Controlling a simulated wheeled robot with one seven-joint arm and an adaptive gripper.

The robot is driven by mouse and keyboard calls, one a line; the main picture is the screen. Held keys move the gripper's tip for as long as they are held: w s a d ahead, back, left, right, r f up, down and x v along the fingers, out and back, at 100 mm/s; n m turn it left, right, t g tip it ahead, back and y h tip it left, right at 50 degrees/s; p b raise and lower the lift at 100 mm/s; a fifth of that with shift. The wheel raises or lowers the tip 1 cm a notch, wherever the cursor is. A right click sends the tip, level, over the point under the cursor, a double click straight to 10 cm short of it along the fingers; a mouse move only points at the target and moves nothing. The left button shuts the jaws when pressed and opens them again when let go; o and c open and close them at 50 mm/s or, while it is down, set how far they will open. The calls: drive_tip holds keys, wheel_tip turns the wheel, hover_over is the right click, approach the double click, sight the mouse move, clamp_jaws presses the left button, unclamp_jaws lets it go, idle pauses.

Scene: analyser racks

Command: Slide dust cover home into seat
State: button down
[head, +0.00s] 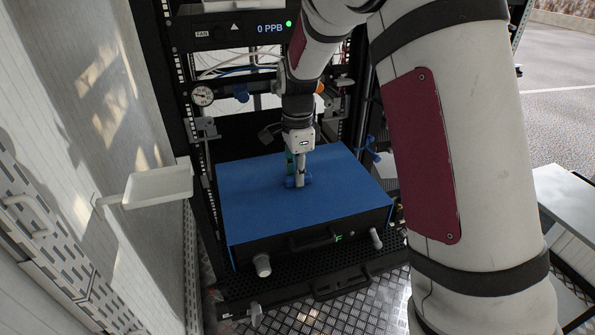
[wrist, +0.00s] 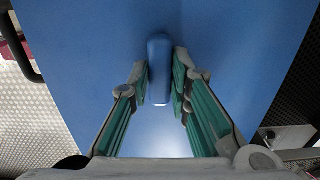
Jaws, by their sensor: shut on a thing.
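The blue dust cover (head: 250,205) is a flat sheet lying over the top of a black analyser box (head: 345,228) in the rack. Its surface fills most of the wrist view (wrist: 90,60). A raised blue grip (wrist: 159,65) stands up from the middle of the cover. My gripper (head: 298,182) points down at the cover, and its green fingers are shut on this grip, one on each side, in the wrist view (wrist: 164,90). The cover's seat cannot be made out; the far edge of the cover is partly hidden by my arm.
Black rack posts (head: 209,190) flank the box. A white tray (head: 158,187) sticks out at the left. A pressure gauge (head: 202,96) and cables are behind. A perforated shelf (head: 290,282) lies below the box's front, and a white-topped bench (head: 570,205) stands at the right.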

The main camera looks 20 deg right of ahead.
drive_tip(key=c, duration=1.4)
unclamp_jaws()
wheel_tip(320, 180, up, 11)
drive_tip(key=s+r+n+t, duration=0.1)
drive_tip(key=s+r+n, duration=0.4)
drive_tip(key=s+r, duration=0.15)
drive_tip(key=s+f+n+t+b, duration=0.2)
drive_tip(key=s+n+t+b, duration=0.1)
drive_tip(key=s+n, duration=1)
drive_tip(key=s+t, duration=0.1)
drive_tip(key=s, duration=0.4)
drive_tip(key=shift+s, duration=0.25)
